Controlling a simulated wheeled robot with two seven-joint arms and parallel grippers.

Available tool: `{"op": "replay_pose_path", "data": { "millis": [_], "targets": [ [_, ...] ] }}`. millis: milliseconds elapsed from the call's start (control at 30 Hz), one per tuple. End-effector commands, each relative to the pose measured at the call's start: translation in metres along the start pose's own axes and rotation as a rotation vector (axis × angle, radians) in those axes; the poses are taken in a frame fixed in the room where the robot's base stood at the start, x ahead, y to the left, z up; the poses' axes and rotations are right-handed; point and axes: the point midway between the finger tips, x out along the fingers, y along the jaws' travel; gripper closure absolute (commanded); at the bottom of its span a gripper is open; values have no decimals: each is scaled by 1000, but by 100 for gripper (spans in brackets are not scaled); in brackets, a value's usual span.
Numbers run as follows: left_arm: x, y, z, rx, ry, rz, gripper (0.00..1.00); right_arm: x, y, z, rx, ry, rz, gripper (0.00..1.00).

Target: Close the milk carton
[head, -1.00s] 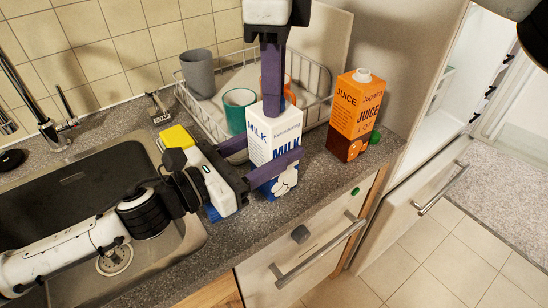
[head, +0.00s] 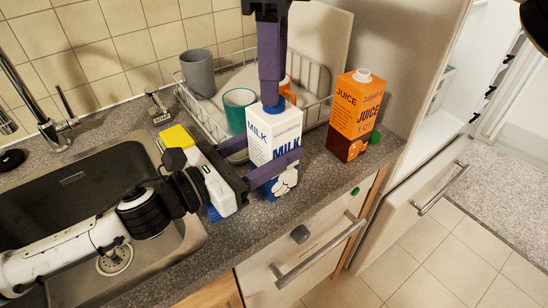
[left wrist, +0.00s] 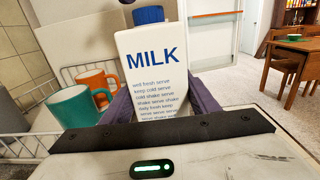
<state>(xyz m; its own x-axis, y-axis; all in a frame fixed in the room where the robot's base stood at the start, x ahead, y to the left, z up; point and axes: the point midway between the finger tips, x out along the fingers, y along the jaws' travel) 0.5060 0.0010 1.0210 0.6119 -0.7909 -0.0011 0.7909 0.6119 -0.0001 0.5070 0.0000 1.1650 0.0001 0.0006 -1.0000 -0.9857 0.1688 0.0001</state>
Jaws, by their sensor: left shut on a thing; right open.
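The white and blue milk carton (head: 268,142) stands upright on the counter, and it also shows in the left wrist view (left wrist: 153,75). A blue cap (head: 275,106) sits on its top; the cap also shows in the left wrist view (left wrist: 148,14). My left gripper (head: 262,164) is shut on the carton, one purple finger on each side. My right gripper (head: 270,92) is open and points down just above the cap. Its fingers overlap in the head view, and I cannot tell whether they touch the cap.
Behind is a dish rack (head: 322,92) with a grey cup (head: 198,72), a teal mug (head: 238,108) and an orange mug (left wrist: 97,79). The sink (head: 75,200) is at left.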

Motion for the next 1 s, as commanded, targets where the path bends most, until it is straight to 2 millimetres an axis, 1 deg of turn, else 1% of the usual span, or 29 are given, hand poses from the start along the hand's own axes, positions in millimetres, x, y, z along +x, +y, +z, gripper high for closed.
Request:
{"op": "replay_pose_path", "data": {
  "millis": [33, 200, 300, 400, 600, 900, 933, 1000],
  "targets": [
    [0, 0, 0, -1, 1, -1, 100, -13, 0, 1, 2, -2, -3, 54],
    [0, 0, -1, -1, 1, -1, 100, -51, 0, 1, 3, -2, -4, 54],
    [0, 0, -1, -1, 1, -1, 100, -68, 0, 1, 2, -1, -2, 54],
    [0, 0, -1, -1, 1, -1, 100, -79, 0, 1, 1, 0, -3, 54],
    [0, 0, -1, -1, 1, -1, 100, -90, 0, 0, 0, 0, -1, 54],
    [0, 0, 0, -1, 1, -1, 100, -90, 0, 0, 0, 0, 0, 54],
    [0, 0, 0, -1, 1, -1, 40, -90, 0, 0, 0, 0, 0, 54],
    [0, 0, 0, -1, 1, -1, 29, -90, 0, 0, 0, 0, 0, 54]
  ]
}}
